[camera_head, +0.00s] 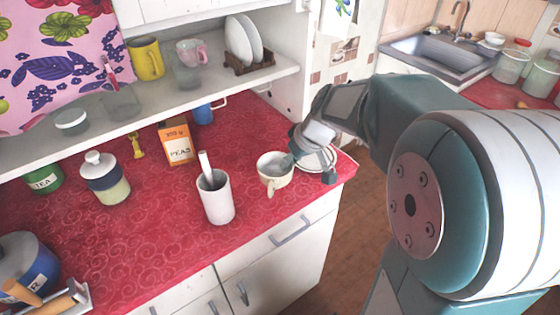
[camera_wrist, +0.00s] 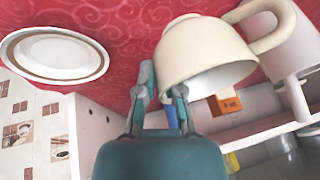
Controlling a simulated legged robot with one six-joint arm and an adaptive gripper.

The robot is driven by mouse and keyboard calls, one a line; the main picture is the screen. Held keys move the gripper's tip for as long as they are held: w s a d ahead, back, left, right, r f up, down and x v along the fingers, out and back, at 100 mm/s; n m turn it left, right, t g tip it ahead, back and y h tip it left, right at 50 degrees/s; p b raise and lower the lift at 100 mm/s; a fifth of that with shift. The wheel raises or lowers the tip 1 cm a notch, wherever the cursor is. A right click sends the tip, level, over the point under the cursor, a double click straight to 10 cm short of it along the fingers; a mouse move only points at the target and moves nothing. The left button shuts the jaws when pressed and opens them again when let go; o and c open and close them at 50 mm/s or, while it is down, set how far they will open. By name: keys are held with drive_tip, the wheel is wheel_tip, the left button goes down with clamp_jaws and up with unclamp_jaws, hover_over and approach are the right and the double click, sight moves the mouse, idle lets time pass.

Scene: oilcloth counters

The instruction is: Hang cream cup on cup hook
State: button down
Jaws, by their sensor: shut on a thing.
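The cream cup (camera_head: 274,174) is near the front right of the red counter in the head view, opening up, its handle toward the front. My gripper (camera_head: 291,158) is shut on its rim from the right. In the wrist view the cream cup (camera_wrist: 202,52) fills the upper middle, with its handle (camera_wrist: 270,25) to the right and away from my gripper (camera_wrist: 164,92). One fingertip is hidden behind the cup wall. I cannot tell whether the cup touches the counter.
A white utensil holder (camera_head: 216,200) stands just left of the cup. A plate (camera_head: 318,158) lies behind my gripper. A PEAS box (camera_head: 177,142) and blue mug (camera_head: 204,113) stand under the shelf (camera_head: 150,103).

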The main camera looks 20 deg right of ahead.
drive_tip(key=w+f, duration=0.2)
drive_tip(key=f, duration=0.1)
drive_tip(key=shift+w+d, duration=0.1)
drive_tip(key=shift+w, duration=0.1)
wheel_tip(320, 180, down, 3)
drive_tip(key=shift+r, duration=0.15)
drive_tip(key=c, duration=0.8)
unclamp_jaws()
drive_tip(key=shift+o, duration=0.2)
drive_tip(key=v, duration=1.2)
drive_tip(key=s+a+m+t+h, duration=0.1)
drive_tip(key=s+a+h, duration=0.1)
drive_tip(key=s, duration=0.7)
drive_tip(key=s+a+r+m+t+h, duration=0.1)
drive_tip(key=s+a+m, duration=0.1)
drive_tip(key=s+a, duration=0.3)
drive_tip(key=s, duration=0.3)
drive_tip(key=shift+s+h, duration=0.4)
